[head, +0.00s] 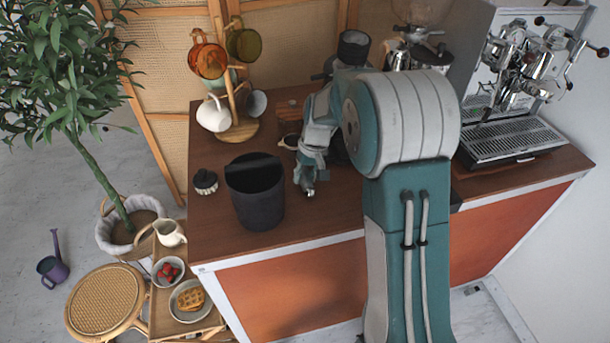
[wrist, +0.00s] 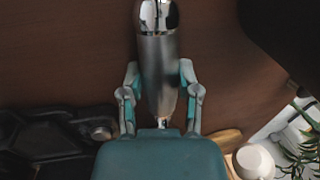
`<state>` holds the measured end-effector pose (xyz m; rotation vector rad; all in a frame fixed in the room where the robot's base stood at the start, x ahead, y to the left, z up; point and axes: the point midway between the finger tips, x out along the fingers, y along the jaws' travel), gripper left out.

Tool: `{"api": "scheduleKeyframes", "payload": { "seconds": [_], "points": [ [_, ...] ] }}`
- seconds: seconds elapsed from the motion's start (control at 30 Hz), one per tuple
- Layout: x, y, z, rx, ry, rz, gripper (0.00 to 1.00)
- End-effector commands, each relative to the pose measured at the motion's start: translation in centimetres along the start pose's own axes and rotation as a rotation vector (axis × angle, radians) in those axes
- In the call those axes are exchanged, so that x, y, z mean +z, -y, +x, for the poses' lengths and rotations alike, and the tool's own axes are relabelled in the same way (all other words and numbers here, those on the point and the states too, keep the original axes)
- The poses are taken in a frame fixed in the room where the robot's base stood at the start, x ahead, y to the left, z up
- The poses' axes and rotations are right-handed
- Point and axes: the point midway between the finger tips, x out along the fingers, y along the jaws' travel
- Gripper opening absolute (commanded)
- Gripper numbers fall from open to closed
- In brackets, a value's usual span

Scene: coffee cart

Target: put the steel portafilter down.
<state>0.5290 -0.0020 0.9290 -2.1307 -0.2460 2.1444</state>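The steel portafilter (wrist: 158,65) runs up the middle of the wrist view, with a grey metal body and a shiny chrome end cut off by the top edge. My gripper (wrist: 160,92) has a finger on each side of it, close against its sides. In the head view my gripper (head: 308,178) hangs low over the brown counter (head: 330,215), just right of the black bin. There only a small metal tip (head: 310,190) of the portafilter shows; my arm hides the rest. I cannot tell whether it touches the counter.
A mug tree (head: 240,130) stands behind. A black moulded piece (wrist: 50,140) lies at the wrist view's lower left. The espresso machine (head: 515,140) is at right.

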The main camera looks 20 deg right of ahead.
Motion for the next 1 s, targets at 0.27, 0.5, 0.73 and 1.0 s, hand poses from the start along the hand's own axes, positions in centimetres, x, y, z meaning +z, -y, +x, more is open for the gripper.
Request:
{"api": "scheduleKeyframes", "payload": {
  "seconds": [0.27,0.5,0.73,1.0],
  "points": [
    [0.0,0.0,0.0,0.0,0.001,0.0,0.77],
    [0.0,0.0,-0.3,0.0,0.0,0.0,0.77],
    [-0.1,0.0,-3.9,0.001,-0.004,0.0,0.77],
    [-0.1,0.0,-9.4,0.0,-0.003,0.0,0.77]
  ]
}}
